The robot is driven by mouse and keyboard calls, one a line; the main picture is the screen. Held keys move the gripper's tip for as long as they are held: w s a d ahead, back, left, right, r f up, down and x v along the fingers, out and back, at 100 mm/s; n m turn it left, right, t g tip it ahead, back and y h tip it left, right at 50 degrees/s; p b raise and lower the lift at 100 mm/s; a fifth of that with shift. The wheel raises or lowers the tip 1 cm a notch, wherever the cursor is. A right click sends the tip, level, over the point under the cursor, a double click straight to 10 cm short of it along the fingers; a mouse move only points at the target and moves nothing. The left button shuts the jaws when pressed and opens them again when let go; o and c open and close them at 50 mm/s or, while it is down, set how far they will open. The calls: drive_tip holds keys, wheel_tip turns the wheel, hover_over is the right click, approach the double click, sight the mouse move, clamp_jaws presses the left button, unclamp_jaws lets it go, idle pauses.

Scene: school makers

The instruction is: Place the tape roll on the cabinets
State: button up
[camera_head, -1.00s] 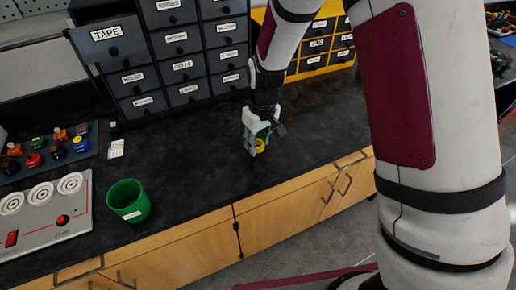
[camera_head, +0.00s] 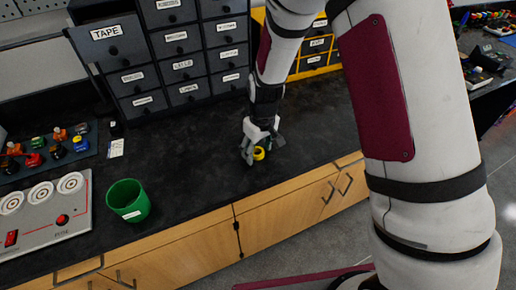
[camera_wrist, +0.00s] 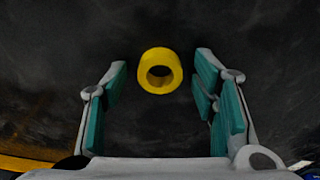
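The yellow tape roll (camera_wrist: 147,79) lies on the black countertop in the wrist view, between and a little beyond my open fingertips. It also shows in the head view (camera_head: 259,153), at my gripper (camera_head: 262,143). In the wrist view my gripper (camera_wrist: 160,85) has its teal-padded fingers spread, with a gap on both sides of the roll. The dark drawer cabinet (camera_head: 186,67) stands at the back of the counter; its upper left drawer, labelled TAPE (camera_head: 108,41), is pulled out.
A green cup (camera_head: 128,202) stands on the counter at left, beside a grey panel (camera_head: 45,215) with round dials. A tray of colored parts (camera_head: 50,150) lies behind. A yellow drawer cabinet (camera_head: 318,50) is at the back right. The counter around the gripper is clear.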

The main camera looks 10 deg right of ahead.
sight(261, 155)
wheel_tip(261, 155, up, 12)
drive_tip(key=s, duration=0.1)
drive_tip(key=shift+s+d+r+p, duration=0.15)
drive_tip(key=shift+d+p, duration=0.2)
drive_tip(key=shift+d, duration=0.05)
drive_tip(key=s+d+r+m+t, duration=0.1)
drive_tip(key=s+d+r+m, duration=0.1)
drive_tip(key=s+d+r, duration=0.35)
drive_tip(key=s+d+r+m, duration=0.1)
drive_tip(key=s+d+r, duration=0.1)
drive_tip(key=s+r, duration=0.6)
drive_tip(key=s+d+r+m, duration=0.1)
drive_tip(key=s+d, duration=0.1)
drive_tip(key=s, duration=0.5)
drive_tip(key=s+d+r+m+t, duration=0.1)
drive_tip(key=s+d+r, duration=0.1)
drive_tip(key=s, duration=0.5)
drive_tip(key=shift+d+r+m+h, duration=0.2)
drive_tip(key=shift+r+m+h, duration=0.1)
drive_tip(key=shift+m, duration=0.1)
wheel_tip(261, 155, up, 4)
drive_tip(key=t+p, duration=0.1)
drive_tip(key=p, duration=0.1)
drive_tip(key=shift+f+p, duration=0.25)
drive_tip(key=shift+p, duration=0.1)
